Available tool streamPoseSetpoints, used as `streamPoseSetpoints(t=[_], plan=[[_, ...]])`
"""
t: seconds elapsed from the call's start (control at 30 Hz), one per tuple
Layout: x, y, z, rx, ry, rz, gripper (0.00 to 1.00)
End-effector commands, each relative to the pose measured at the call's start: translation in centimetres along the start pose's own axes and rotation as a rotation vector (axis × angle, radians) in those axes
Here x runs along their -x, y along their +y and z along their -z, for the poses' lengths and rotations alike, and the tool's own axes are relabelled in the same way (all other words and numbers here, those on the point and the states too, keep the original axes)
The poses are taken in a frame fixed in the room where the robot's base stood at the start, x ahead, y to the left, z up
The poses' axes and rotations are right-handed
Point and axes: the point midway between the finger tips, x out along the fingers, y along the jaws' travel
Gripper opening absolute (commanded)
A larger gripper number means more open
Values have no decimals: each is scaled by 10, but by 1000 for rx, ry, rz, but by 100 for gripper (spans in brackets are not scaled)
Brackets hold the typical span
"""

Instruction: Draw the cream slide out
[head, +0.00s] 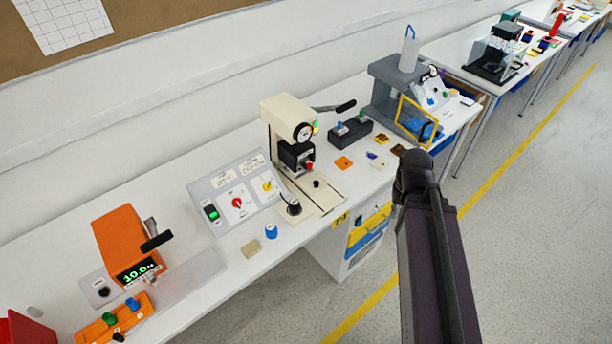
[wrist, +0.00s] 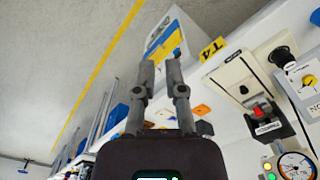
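The cream press (head: 283,118) stands on the white bench in the head view. The cream slide (head: 326,194) lies in its base, running towards the bench's front edge, with a small black knob (head: 316,183) on top. In the wrist view the slide (wrist: 231,76) and its knob (wrist: 243,90) are right of my gripper (wrist: 160,63). The gripper's two fingers are apart, roughly parallel, with nothing seen between them. They are not touching the slide. The head view shows my arm at right but not the fingers.
Left of the slide are a black dial (head: 294,206) and a sloped switch panel (head: 236,193). Drawers (head: 368,238) are under the bench. The floor in front is clear.

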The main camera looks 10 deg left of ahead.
Motion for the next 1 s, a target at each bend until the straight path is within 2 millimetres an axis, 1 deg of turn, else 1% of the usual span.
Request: streamPoseSetpoints(t=[0.03,0.07,0.1,0.13,0.27,0.47,0.6,0.77,1.0], plan=[[-1,-1,2,7,0,2,42],[-1,-2,3,14,1,3,50],[-2,-3,6,26,1,7,62],[-2,-4,8,39,1,10,67],[-7,-14,26,132,6,32,67],[-17,-40,68,385,26,91,67],[-24,-64,102,600,53,140,67],[-32,-93,139,847,95,193,67],[-42,-140,192,1213,182,262,67]])
